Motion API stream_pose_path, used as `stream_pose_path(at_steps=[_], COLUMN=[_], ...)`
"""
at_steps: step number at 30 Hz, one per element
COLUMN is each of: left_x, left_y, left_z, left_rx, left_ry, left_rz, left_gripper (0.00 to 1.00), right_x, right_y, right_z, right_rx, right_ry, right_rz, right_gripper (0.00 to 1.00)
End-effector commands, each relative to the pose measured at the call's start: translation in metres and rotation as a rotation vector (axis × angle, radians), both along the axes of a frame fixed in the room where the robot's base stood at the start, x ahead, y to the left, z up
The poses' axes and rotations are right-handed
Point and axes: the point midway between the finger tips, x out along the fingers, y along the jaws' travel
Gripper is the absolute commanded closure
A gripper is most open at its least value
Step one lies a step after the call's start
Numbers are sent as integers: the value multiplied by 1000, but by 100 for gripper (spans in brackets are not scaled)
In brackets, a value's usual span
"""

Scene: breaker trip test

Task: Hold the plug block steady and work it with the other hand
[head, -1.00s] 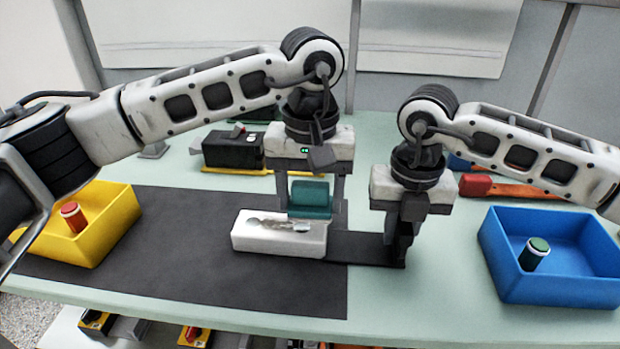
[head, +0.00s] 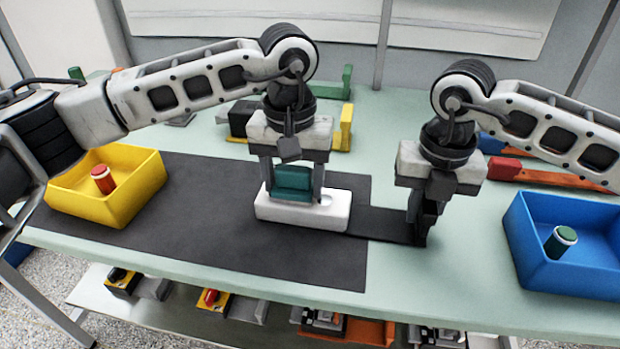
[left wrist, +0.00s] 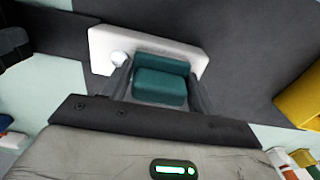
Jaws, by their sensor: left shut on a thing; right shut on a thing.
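My left gripper (head: 293,193) points down and is shut on a teal piece (head: 292,180), which is at the block's top. The left wrist view shows the teal piece (left wrist: 160,88) between the two fingers, over the white block (left wrist: 103,45). Whether it is seated in the block is hidden.
A yellow bin (head: 140,205) with a red-topped cylinder (head: 103,180) stands at left. A blue bin (head: 530,272) with a green-topped cylinder (head: 560,242) stands at right. Several devices sit behind the arms and on a lower shelf.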

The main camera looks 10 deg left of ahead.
Motion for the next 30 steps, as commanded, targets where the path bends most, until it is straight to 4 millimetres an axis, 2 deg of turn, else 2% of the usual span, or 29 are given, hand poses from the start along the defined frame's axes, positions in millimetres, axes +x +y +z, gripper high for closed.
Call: stream_pose_path(at_steps=[14,30], left_x=[0,-1], left_y=[45,-7], left_z=[-1,-1], left_rx=[2,1], left_ry=[2,1], left_rz=[3,-2], left_gripper=[62,62], right_x=[0,0], right_y=[0,0], right_z=[1,1], right_rx=[1,1], right_ry=[-1,-1], right_rz=[0,0], right_gripper=[100,100])
